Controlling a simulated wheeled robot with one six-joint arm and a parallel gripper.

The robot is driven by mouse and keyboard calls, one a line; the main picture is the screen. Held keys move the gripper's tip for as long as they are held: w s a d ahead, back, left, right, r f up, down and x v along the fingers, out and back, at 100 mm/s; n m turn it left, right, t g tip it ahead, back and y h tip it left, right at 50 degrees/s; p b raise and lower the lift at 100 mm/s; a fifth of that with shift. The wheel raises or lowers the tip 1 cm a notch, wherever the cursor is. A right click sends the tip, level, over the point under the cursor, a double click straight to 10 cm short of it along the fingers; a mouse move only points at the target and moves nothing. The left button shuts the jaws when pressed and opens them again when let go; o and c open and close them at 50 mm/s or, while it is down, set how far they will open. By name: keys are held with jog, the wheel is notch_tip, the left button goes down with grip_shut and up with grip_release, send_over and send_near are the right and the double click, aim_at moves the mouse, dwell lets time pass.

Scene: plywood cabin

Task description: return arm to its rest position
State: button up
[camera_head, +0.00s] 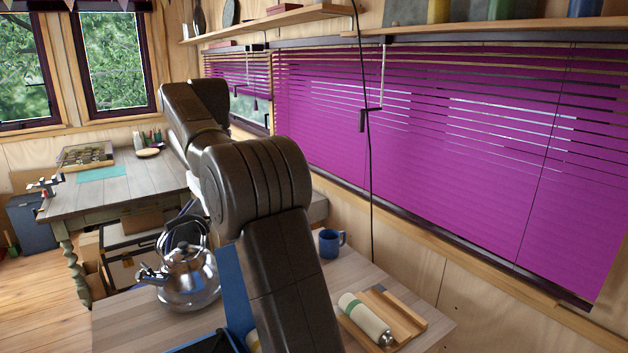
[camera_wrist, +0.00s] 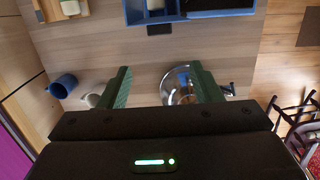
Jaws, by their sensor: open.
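My gripper (camera_wrist: 164,82) shows in the wrist view with its two green fingers wide apart and nothing held between them. It hangs above the wooden table (camera_wrist: 140,52), and the kettle lies beyond the fingers, partly covered by the right one. In the head view my dark arm rises through the middle and bends at the top. The gripper itself is hidden behind the arm there.
A shiny kettle (camera_head: 188,275), a blue mug (camera_head: 331,243), a wooden rack (camera_head: 405,318) with a pale bottle (camera_head: 363,317) and a blue tray (camera_wrist: 133,12) stand on the table. A pale cup (camera_wrist: 92,99) is near the left finger. Purple blinds (camera_head: 450,150) line the right wall.

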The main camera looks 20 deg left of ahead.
notch_tip(320, 180, down, 12)
jog(key=s+d, duration=0.1)
dwell(0.6)
jog(key=shift+d+r, duration=0.1)
jog(key=shift+d, duration=0.05)
